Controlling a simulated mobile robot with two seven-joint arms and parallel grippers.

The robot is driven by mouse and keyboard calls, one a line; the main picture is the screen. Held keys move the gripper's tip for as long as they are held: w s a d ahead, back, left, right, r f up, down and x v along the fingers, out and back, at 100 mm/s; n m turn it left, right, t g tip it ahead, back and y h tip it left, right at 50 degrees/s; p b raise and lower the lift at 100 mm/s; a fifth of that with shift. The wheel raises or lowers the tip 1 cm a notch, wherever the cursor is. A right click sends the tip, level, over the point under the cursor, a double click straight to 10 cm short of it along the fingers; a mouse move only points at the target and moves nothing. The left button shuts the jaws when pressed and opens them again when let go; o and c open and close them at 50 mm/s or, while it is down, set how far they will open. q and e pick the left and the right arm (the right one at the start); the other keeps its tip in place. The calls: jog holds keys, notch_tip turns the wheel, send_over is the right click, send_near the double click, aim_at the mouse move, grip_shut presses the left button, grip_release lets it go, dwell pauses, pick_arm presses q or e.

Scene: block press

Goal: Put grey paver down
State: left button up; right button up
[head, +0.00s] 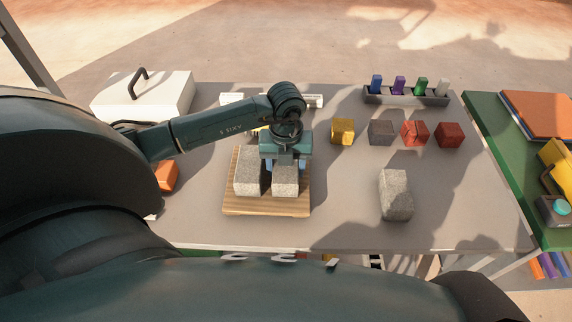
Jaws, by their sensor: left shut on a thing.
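My left gripper (285,161) points down over the wooden board (265,208) and is shut on a speckled grey paver (286,182). The held paver is upright over the right half of the board; I cannot tell whether it touches the wood. A second grey paver (249,172) stands on the board just left of it, with at most a narrow gap between them. A third grey paver (397,196) lies on the table to the right, away from the board. The gripper hides the far part of the held paver. My right gripper is not in view.
Behind stand a yellow block (343,131), a dark grey block (381,132) and two red blocks (449,135). A rack (406,98) with coloured pegs is at the back. A white handled case (143,95) and an orange object (167,176) are left.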

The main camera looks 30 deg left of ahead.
pick_arm(q)
jog(key=shift+f, duration=0.1)
jog(key=o, duration=1.3)
notch_tip(320, 180, up, 11)
jog(key=shift+r+b, duration=0.15)
jog(key=shift+b, duration=0.35)
jog(key=shift+r, duration=0.45)
